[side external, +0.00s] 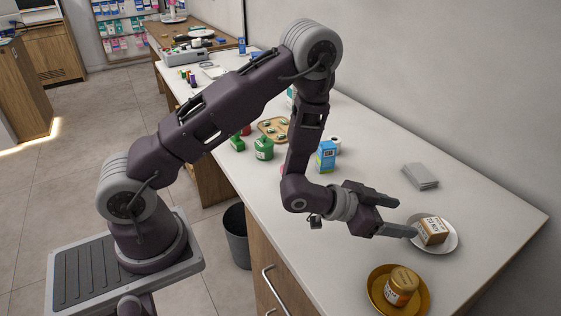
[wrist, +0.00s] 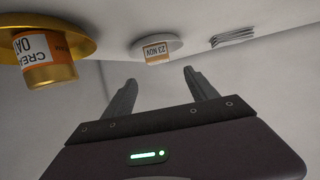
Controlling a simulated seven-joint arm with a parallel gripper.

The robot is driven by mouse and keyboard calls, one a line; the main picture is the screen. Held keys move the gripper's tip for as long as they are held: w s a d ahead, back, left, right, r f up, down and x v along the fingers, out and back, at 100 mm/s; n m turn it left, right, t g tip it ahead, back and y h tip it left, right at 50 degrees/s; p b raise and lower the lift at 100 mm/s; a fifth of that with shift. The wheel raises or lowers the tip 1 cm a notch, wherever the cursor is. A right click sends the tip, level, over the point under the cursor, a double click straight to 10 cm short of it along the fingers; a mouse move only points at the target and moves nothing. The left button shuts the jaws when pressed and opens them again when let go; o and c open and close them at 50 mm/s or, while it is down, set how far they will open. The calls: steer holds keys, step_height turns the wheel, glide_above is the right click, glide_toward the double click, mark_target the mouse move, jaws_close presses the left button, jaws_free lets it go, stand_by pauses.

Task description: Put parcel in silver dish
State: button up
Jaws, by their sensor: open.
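The parcel (side external: 432,231), a small brown box with a white printed label, sits in the pale silver dish (side external: 453,246) near the counter's right end. In the wrist view the parcel (wrist: 158,53) shows a label reading "23 NOV" and is against the silver dish (wrist: 174,43). My gripper (side external: 405,217) is open and empty, low over the counter at the dish's left side. In the wrist view my gripper's fingers (wrist: 160,77) are spread, with the parcel beyond the tips and roughly centred between them. One finger hides part of the dish's left rim in the side view.
A gold dish (side external: 374,294) holding a gold-lidded jar (side external: 401,286) stands at the front edge. A grey flat stack (side external: 420,176) lies behind the silver dish.

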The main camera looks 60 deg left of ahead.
steer(key=s+a+r+n+g+y, duration=0.1)
steer(key=s+a+r+y, duration=0.2)
steer(key=r, duration=0.4)
steer(key=s+a+r+n+g+y, duration=0.1)
steer(key=s+a+r, duration=0.1)
steer(key=a+r, duration=0.45)
steer(key=s+r+n+g, duration=0.1)
steer(key=s+r+g, duration=0.1)
steer(key=s, duration=1.1)
steer(key=s+a+r+n+g+y, duration=0.1)
steer(key=s+r, duration=0.4)
steer(key=s, duration=0.8)
steer(key=shift+a+g, duration=0.2)
steer(key=shift+g, duration=0.7)
